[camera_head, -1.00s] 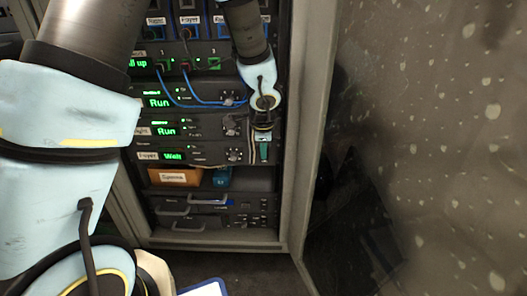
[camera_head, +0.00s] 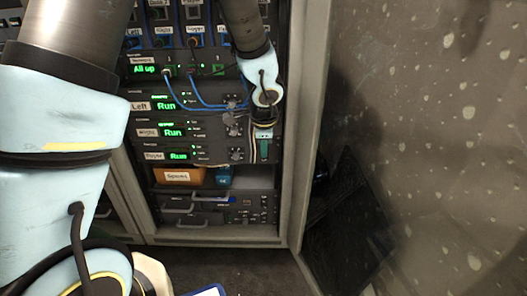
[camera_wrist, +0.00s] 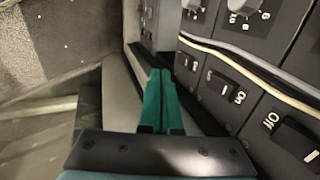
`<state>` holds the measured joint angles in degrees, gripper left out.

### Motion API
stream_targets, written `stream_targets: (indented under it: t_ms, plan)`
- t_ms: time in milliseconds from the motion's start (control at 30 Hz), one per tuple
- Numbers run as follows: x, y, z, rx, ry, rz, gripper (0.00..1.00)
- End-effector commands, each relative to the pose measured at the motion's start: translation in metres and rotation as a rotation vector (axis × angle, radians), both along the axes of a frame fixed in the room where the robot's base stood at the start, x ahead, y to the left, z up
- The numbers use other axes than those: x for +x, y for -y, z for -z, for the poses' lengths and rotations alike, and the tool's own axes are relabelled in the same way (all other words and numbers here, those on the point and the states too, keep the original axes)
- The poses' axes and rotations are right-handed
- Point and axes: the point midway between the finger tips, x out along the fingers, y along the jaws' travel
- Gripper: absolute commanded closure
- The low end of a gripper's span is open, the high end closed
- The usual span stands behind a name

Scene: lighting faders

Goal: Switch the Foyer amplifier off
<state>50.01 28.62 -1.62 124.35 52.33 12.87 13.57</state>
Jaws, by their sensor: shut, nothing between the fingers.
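The Foyer amplifier (camera_head: 207,154) is the lowest of three stacked amplifiers in the rack. Its label reads Foyer and its green display (camera_head: 179,156) reads Run. My gripper (camera_head: 264,150) is at the right end of the amplifiers, in front of the rack's right edge. Its green fingers are shut and empty, and show in the wrist view (camera_wrist: 158,100). There, a dark rocker switch (camera_wrist: 222,88) marked On and a larger one (camera_wrist: 297,138) marked Off are right of the fingers, apart from them. I cannot tell which amplifier each switch belongs to.
The Left and Right amplifiers above also show Run. Blue cables (camera_head: 200,103) loop across the upper panels. Pale cables (camera_wrist: 250,65) run past the switches. An orange Spares box (camera_head: 178,175) and a blue item (camera_head: 222,177) sit on the shelf below. The rack's frame (camera_head: 298,150) stands right of my gripper.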

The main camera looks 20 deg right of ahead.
Motion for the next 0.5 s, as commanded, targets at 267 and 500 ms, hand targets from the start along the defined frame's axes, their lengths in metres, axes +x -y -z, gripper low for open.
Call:
stream_targets:
  t_ms: [267, 500]
  plan:
    - [-0.012, -0.006, -0.045, 0.000, 0.001, 0.000, 1.00]
    - [-0.018, -0.009, -0.060, 0.000, 0.000, 0.000, 1.00]
